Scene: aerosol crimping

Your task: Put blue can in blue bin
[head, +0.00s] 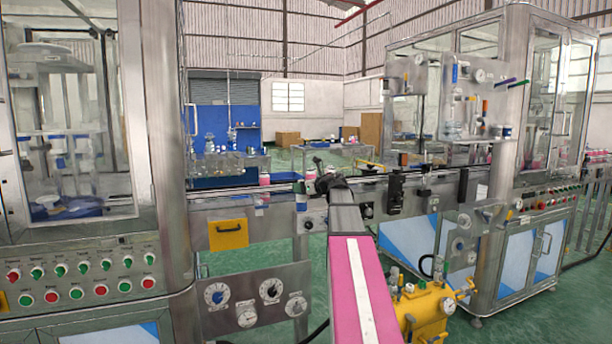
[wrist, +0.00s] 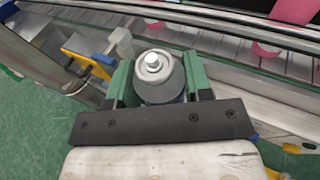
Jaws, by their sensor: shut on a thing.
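My gripper (wrist: 159,80) has its two green fingers closed on the sides of a can (wrist: 153,68), seen from above in the wrist view. Whether the can is clear of any surface cannot be told. I cannot make out a blue bin in either view.
The conveyor (head: 240,192) runs across behind my gripper, with pink cans (head: 265,179) on it. Machine cabinets stand at left (head: 160,120) and right (head: 520,150). A yellow tank (head: 425,308) stands right of my arm.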

